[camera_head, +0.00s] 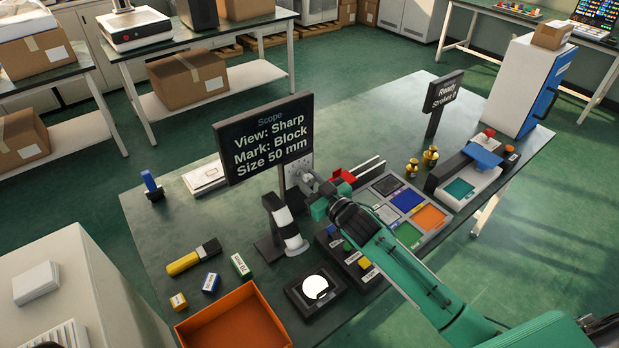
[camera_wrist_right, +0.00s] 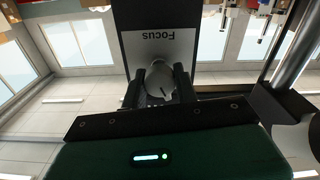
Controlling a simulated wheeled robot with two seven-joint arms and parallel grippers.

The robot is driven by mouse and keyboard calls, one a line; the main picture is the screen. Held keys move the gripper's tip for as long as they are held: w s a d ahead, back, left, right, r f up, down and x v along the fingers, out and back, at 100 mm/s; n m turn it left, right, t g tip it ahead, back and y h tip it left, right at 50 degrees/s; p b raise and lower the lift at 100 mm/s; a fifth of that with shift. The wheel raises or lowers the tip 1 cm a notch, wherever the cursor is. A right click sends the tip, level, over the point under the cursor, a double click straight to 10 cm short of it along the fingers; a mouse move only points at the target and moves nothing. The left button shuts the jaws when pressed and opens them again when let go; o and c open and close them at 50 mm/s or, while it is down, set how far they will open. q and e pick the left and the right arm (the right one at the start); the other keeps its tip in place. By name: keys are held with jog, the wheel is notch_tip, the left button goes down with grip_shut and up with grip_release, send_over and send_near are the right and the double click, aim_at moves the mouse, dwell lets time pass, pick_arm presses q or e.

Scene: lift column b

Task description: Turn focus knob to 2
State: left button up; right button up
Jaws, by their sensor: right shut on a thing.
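The focus knob (camera_wrist_right: 162,84) is a round pale knob on a grey plate labelled "Focus" (camera_wrist_right: 155,45), which appears upside down in the right wrist view. My right gripper (camera_wrist_right: 160,88) is shut on the knob, one dark finger on each side. In the head view the right gripper (camera_head: 311,190) reaches the pale dial plate (camera_head: 298,170) beside the scope, and the arm hides most of the knob. The scale numbers are too small or hidden to read. The scope sign (camera_head: 267,137) reads "View: Sharp, Mark: Block, Size 50 mm". My left gripper is not in view.
The white and black scope (camera_head: 285,225) stands left of the gripper. A round white disc (camera_head: 316,288) sits on a black base in front. A tray of coloured tiles (camera_head: 427,219) and a button row lie near my arm. An orange bin (camera_head: 235,322) is at the front edge.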

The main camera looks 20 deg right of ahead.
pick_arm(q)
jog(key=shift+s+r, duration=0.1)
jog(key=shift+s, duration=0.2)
pick_arm(e)
jog(key=shift+n, duration=0.5)
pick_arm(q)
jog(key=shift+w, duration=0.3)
